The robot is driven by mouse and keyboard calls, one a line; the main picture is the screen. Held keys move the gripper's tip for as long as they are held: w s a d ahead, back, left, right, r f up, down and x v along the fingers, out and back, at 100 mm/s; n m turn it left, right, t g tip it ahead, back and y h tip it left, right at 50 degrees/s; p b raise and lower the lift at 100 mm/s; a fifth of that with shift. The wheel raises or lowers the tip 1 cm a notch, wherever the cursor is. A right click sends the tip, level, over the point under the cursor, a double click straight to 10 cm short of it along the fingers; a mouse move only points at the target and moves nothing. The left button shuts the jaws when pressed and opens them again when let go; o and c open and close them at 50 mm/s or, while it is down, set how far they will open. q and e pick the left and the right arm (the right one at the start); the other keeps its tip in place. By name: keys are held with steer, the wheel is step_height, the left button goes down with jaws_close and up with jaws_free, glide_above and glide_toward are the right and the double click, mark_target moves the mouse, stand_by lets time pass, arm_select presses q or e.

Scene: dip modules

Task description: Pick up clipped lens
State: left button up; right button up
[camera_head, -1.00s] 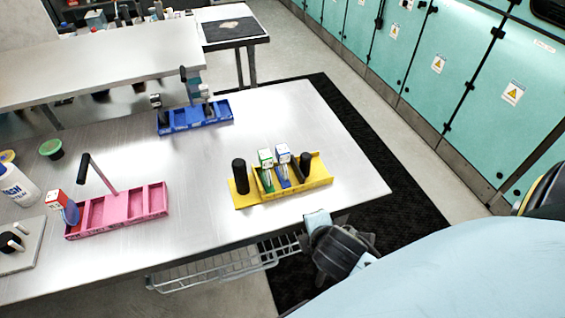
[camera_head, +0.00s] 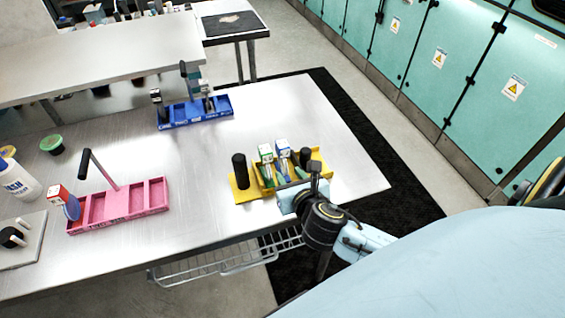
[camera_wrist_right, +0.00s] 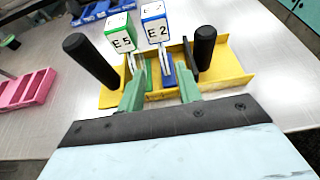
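A yellow tray (camera_head: 242,195) stands near the table's front edge. In it are a green clip with a white cube marked E5 (camera_wrist_right: 121,38) and a blue clip with a white cube marked E2 (camera_wrist_right: 156,30). A black upright cylinder (camera_wrist_right: 88,58) stands at the left and another (camera_wrist_right: 204,46) at the right. I cannot tell which piece is the clipped lens. My right gripper (camera_wrist_right: 161,84) is open, its green fingers apart and pointing at the two clips from the near side. Nothing shows held. It partly hides the tray in the head view. My left gripper is not in view.
A pink tray (camera_head: 135,200) stands at the left and a blue tray (camera_head: 205,115) with upright parts farther back. A white bottle (camera_head: 17,185) and a green-lidded tub (camera_head: 51,145) are at far left. The table is clear between the trays.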

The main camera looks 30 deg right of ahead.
mark_target(283, 163)
steer(key=x, duration=0.8)
steer(key=shift+w+d+f+b, duration=0.1)
steer(key=shift+d+f+b, duration=0.2)
steer(key=shift+d+f, duration=0.05)
steer(key=shift+c, duration=0.2)
jaws_close()
